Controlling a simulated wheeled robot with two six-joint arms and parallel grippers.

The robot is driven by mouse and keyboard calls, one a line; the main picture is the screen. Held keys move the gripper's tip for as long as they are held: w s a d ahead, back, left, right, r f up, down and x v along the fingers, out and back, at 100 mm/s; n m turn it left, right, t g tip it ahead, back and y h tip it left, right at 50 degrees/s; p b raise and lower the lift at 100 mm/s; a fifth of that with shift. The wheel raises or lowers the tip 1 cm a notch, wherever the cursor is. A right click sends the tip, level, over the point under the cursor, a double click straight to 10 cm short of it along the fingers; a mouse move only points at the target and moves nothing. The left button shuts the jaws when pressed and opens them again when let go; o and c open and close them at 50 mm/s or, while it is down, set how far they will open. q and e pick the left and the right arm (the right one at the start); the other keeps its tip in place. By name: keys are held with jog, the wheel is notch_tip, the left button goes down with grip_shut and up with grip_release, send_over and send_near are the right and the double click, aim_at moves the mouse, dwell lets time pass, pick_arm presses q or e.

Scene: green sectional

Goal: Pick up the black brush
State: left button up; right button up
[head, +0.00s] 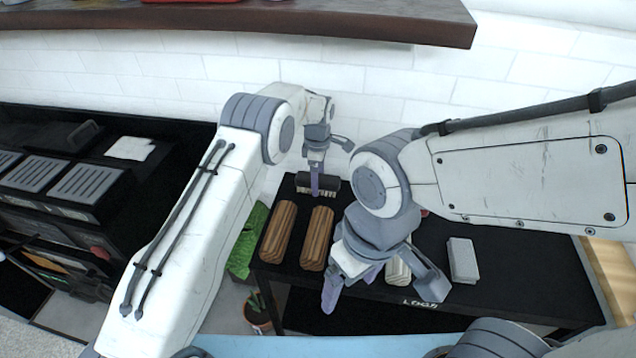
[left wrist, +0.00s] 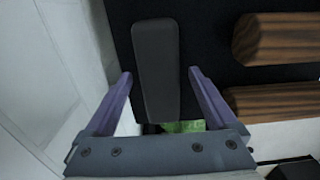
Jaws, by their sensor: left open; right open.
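The black brush (head: 331,185) with pale bristles lies at the back left of the black table (head: 430,312), near the white wall. My left gripper (head: 320,172) is over it, pointing down, and partly covers it. In the left wrist view, the brush's dark oblong back (left wrist: 156,70) shows between the two spread purple fingers of my left gripper (left wrist: 160,74). I see gaps on both sides, so the fingers are not closed on it; the height gap is hard to tell. My right gripper (head: 382,292) is open and empty over the table's front part.
Two brown striped wooden blocks (head: 279,232) (head: 317,238) lie in front of the brush. A cream ribbed block (head: 397,271) is partly hidden by my right gripper. A grey block (head: 462,260) lies to its right. A dark shelf (head: 240,22) overhangs above. Green leaves (head: 246,243) border the table's left.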

pick_arm(q)
grip_shut()
dwell(0.3)
